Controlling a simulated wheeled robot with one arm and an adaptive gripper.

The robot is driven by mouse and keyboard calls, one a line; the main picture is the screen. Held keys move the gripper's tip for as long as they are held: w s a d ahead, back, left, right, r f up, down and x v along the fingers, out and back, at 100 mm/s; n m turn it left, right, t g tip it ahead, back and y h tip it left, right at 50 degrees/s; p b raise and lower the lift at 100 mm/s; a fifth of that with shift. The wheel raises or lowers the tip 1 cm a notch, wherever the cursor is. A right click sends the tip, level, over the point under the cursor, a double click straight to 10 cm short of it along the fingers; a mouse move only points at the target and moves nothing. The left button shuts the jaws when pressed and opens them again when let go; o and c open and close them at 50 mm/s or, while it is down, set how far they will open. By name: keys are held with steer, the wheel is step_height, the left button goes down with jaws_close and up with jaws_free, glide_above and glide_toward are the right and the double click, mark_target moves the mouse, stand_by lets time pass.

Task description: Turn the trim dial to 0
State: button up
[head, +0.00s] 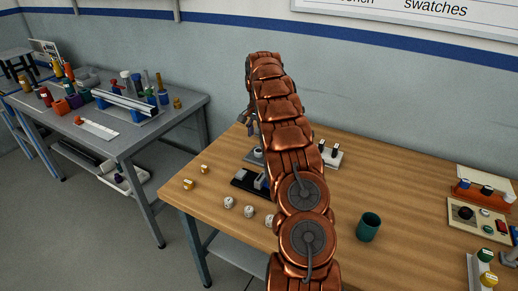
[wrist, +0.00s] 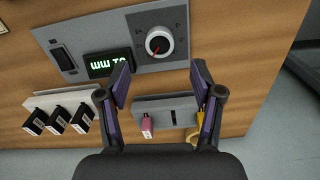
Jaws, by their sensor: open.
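The dial (wrist: 159,42) is a round pale knob with a red pointer line, set on a grey panel (wrist: 178,18) in the wrist view. The pointer runs toward the lower left in that picture. Small marks surround the knob, too small to read. A black display (wrist: 108,63) with green characters sits left of the dial. My gripper (wrist: 161,66) is open and empty, its two fingers apart below the dial and not touching it. In the head view my arm hides most of the panel and gripper.
A black rocker switch (wrist: 63,59) is at the panel's left. Below are a grey slotted block (wrist: 165,108) with pink and yellow tags, and several black plugs. In the head view, a green cup (head: 368,227) stands right of my arm; small white dice-like blocks (head: 229,202) lie left.

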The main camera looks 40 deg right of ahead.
mark_target(259, 151)
steer(key=shift+f+p, duration=0.7)
steer(key=shift+f, duration=2.7)
steer(key=shift+c, duration=0.3)
steer(key=c, duration=1.1)
steer(key=shift+a+f+n+b, duration=0.1)
steer(key=shift+f+n+b, duration=0.05)
steer(key=shift+n+b, duration=0.75)
steer(key=shift+b, duration=0.3)
steer(key=n+b, duration=0.2)
steer(key=n, duration=0.1)
steer(key=shift+n, duration=0.3)
steer(key=shift+n+b, duration=0.55)
steer(key=shift+n, duration=0.75)
